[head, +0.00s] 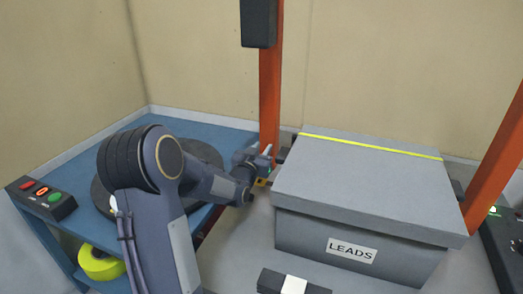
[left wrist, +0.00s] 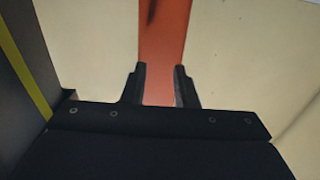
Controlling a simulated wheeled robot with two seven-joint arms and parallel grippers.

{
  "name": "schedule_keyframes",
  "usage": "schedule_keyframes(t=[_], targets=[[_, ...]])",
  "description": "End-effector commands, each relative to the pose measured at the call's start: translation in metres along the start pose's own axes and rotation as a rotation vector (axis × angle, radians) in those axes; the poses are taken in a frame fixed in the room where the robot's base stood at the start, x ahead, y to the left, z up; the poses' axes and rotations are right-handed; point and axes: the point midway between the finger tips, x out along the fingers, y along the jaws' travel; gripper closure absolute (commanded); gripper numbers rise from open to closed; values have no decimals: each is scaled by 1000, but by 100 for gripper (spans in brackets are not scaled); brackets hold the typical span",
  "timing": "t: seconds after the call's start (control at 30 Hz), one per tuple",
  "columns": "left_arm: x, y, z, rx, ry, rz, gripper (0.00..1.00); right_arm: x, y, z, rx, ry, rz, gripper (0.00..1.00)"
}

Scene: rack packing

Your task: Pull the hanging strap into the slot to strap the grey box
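The grey box (head: 310,235) with a "LEADS" label stands closed on the table, its lid (head: 365,190) on. A yellow strap (head: 370,146) lies across the back of the lid; a yellow band also shows at the left of the left wrist view (left wrist: 25,72). My left gripper (head: 282,155) is at the box's left back corner, beside the left orange post (head: 270,95). In the left wrist view its fingers are apart, with the post (left wrist: 165,40) behind the gap and no strap between them. A small yellow-and-black part (head: 261,182) shows below the gripper; I cannot make out a slot. My right gripper is out of view.
A right orange post (head: 500,150) rises beside the box. A dark unit (head: 258,22) is fixed high on the left post. A black block (head: 292,283) lies in front.

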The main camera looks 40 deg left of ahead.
Motion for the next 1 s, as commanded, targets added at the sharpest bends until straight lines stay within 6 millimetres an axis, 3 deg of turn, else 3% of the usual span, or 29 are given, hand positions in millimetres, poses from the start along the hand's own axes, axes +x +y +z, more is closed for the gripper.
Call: schedule_keyframes(t=[0.5, 1.0], targets=[[-71, -1, 0, 0, 0, -2, 74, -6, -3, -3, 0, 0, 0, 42], [-78, 0, 0, 0, 0, -1, 74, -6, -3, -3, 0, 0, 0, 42]])
